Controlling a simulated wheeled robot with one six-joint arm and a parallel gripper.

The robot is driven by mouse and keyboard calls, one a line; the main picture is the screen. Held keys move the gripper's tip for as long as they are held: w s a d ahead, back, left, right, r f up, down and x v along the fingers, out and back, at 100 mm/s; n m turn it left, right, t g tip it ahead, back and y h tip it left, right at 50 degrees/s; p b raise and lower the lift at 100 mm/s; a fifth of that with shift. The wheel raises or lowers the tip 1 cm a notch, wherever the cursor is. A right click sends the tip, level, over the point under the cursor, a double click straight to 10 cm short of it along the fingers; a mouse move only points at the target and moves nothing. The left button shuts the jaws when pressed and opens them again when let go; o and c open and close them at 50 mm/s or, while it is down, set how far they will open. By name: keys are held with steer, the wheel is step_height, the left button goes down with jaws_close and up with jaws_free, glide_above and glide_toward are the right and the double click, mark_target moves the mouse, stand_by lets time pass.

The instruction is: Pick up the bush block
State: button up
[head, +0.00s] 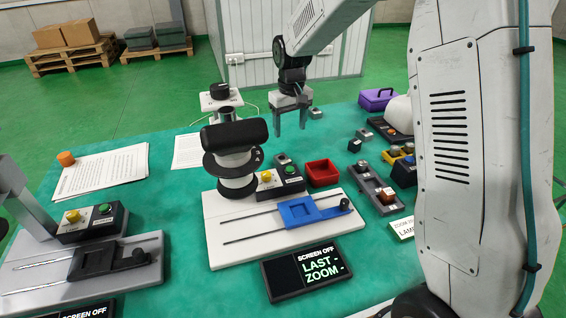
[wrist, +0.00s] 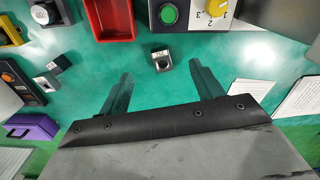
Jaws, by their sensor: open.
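My gripper (head: 292,122) is open and empty above the back part of the green table. In the wrist view its two fingers (wrist: 160,82) are spread wide. A small grey block (wrist: 162,60) with a pale label and a dark front lies just beyond the fingertips, roughly centred between them, apart from both. Its label is too small to read, so I cannot be sure it is the bush block. What looks like the same block (head: 281,158) shows in the head view behind the green-button box.
A red tray (head: 322,172) and a green-button box (head: 290,180) stand beside the block. A black-topped cylinder stand (head: 235,158) rises to the left. Other small blocks, a purple box (head: 378,98) and a grey rack (head: 374,188) are to the right.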

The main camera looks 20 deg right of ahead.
glide_toward(283, 157)
steer(key=s+a, duration=0.1)
steer(key=s, duration=0.1)
steer(key=f, duration=0.3)
steer(key=shift+w+f+n, duration=0.2)
steer(key=shift+w+n, duration=0.05)
steer(key=shift+n, duration=0.05)
steer(key=f, duration=0.5)
steer(key=shift+d+f, duration=0.2)
steer(key=shift+r, duration=0.1)
steer(key=c, duration=1.4)
